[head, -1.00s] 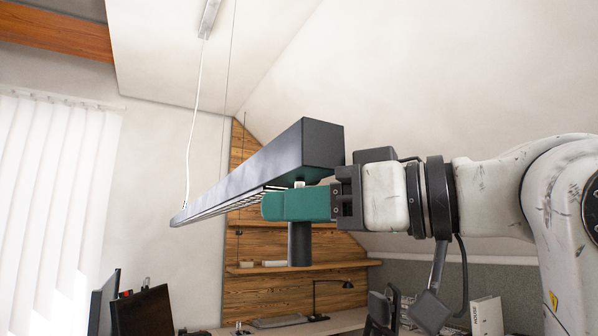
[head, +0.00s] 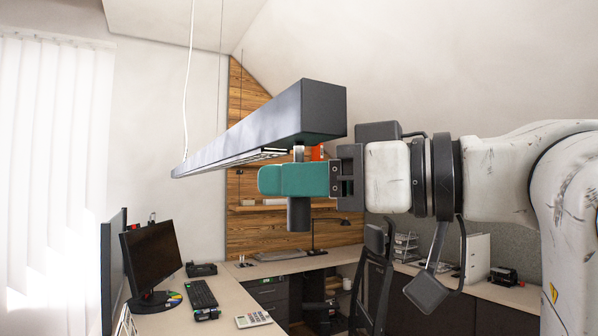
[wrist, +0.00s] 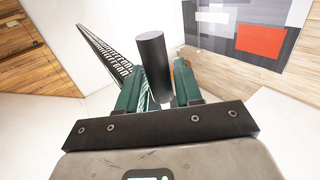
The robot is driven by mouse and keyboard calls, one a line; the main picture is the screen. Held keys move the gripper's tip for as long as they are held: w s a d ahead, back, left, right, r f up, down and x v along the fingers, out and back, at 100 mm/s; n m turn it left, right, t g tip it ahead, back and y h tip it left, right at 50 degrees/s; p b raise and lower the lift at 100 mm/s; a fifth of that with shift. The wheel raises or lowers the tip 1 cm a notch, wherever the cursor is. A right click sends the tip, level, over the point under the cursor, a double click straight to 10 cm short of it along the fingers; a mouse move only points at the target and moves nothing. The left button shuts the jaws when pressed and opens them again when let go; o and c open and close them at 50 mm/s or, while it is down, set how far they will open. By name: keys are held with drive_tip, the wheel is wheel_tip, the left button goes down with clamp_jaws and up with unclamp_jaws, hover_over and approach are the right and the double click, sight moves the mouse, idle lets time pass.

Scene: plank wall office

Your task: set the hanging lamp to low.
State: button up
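The hanging lamp (head: 250,132) is a long dark grey bar on thin cables, with a grid on its underside. A dark cylindrical handle (head: 298,214) on a pale stem hangs under its near end. The handle (wrist: 153,65) also shows in the wrist view, between my gripper's two green fingers. My gripper (head: 292,180) comes in level from the right, just below the lamp. Its fingers are close in on both sides of the handle and appear shut on it. They hide the handle's upper part in the head view, and the exact contact is hidden.
Below is a desk with a monitor (head: 152,257), a keyboard (head: 201,294) and a calculator (head: 253,319). An office chair (head: 374,280) stands at the middle right. Wooden shelves are on the plank wall behind. The air around the lamp is clear.

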drive_tip(key=shift+o, duration=0.9)
drive_tip(key=shift+r, duration=0.15)
drive_tip(key=b+v, duration=0.1)
drive_tip(key=v, duration=1)
